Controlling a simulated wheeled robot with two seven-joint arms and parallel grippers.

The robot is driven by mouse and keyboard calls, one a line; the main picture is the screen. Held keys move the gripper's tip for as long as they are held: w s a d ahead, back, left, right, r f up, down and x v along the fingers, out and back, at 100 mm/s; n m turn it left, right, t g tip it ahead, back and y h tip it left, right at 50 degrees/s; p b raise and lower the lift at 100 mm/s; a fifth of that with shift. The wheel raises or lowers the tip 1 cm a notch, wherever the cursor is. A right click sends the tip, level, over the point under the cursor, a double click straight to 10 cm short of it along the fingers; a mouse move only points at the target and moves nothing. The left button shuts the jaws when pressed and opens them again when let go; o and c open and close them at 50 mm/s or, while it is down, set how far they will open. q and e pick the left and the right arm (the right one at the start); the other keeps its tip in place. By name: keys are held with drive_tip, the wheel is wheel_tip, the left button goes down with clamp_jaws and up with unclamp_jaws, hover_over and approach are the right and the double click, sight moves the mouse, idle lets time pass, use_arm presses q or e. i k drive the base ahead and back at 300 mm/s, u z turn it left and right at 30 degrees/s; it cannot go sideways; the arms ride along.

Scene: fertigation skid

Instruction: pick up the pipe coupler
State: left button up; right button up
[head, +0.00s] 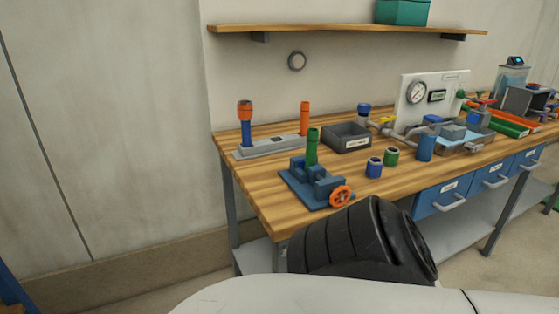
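Several parts on the wooden workbench (270,202) could be the pipe coupler, and I cannot tell for certain which one it is. A short blue sleeve (374,168) and a short green sleeve (391,157) stand upright side by side in the middle of the bench. An orange sleeve-like piece (245,109) sits on top of an upright blue pipe (246,135) on a grey base at the far left. Neither gripper shows. Only a black ribbed part and a white part of my own body are in view, at the bottom.
A blue vise (312,186) with an orange handwheel (341,196) holds a green pipe (312,147) near the front left edge. A dark grey bin (346,138), a blue cylinder (426,148) and a gauge panel (430,99) stand farther right. A shelf (340,28) hangs above.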

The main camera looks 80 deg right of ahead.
sight(375, 164)
drive_tip(key=u, duration=0.05)
drive_tip(key=i, duration=0.15)
drive_tip(key=z, duration=1.5)
